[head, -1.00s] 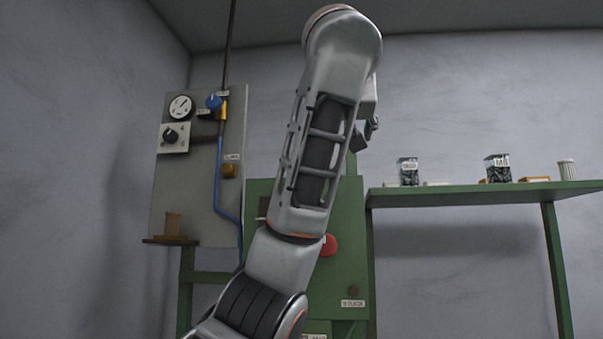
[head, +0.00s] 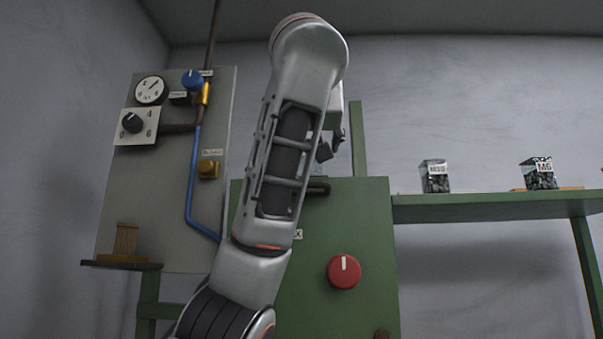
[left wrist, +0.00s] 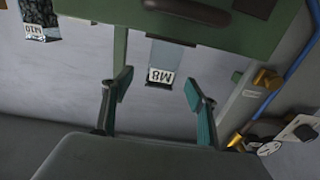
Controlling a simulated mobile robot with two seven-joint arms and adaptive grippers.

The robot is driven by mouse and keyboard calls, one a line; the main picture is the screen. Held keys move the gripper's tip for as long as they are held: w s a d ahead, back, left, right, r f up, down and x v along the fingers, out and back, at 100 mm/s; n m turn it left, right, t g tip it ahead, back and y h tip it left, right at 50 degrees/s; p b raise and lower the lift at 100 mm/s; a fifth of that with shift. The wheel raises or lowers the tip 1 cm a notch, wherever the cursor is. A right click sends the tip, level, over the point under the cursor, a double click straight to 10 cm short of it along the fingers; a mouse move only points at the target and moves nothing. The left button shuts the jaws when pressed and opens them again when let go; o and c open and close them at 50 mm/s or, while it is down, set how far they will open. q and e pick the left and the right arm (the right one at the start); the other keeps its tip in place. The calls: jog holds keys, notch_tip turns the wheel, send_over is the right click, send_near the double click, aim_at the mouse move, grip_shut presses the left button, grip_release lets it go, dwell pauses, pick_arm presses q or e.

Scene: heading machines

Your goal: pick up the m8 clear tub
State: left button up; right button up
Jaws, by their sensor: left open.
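The M8 clear tub (left wrist: 162,58) shows upside down in the tilted left wrist view. It is a pale, see-through box with a white M8 label, standing at the top edge of the green machine (left wrist: 230,38). My left gripper (left wrist: 157,77) is open, with its two fingers apart on either side of the tub's line of sight. The tub appears beyond the fingertips, and no contact shows. In the head view my left arm hides most of the gripper (head: 331,147) and nearly all of the tub. My right gripper is in neither view.
An M10 tub (head: 435,177) and an M6 tub (head: 539,174) of dark pieces stand on the green shelf (head: 490,208) at right. The machine's front has a red knob (head: 344,271). A grey panel (head: 165,200) with a gauge, valves and blue pipe stands at left.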

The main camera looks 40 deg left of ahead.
pick_arm(q)
jog(key=shift+w+a+r+p, duration=0.2)
jog(key=shift+w+a+p, duration=0.15)
jog(key=shift+w+a, duration=0.5)
jog(key=shift+w+a+r+p, duration=0.1)
jog(key=shift+w+a+p, duration=0.25)
jog(key=shift+w, duration=0.2)
jog(key=w+a+p, duration=0.1)
jog(key=w+a, duration=0.1)
jog(key=shift+w+r+p, duration=0.35)
jog(key=shift+r+p, duration=0.05)
jog(key=shift+w+a+f, duration=0.1)
jog(key=shift+w+a, duration=0.15)
jog(key=shift+w, duration=0.05)
jog(key=shift+w+f, duration=0.15)
jog(key=shift+w, duration=0.25)
jog(key=c, duration=1.5)
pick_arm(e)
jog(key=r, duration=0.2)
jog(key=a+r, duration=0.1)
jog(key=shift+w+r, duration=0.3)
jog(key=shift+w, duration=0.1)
pick_arm(q)
jog(key=shift+c, duration=0.2)
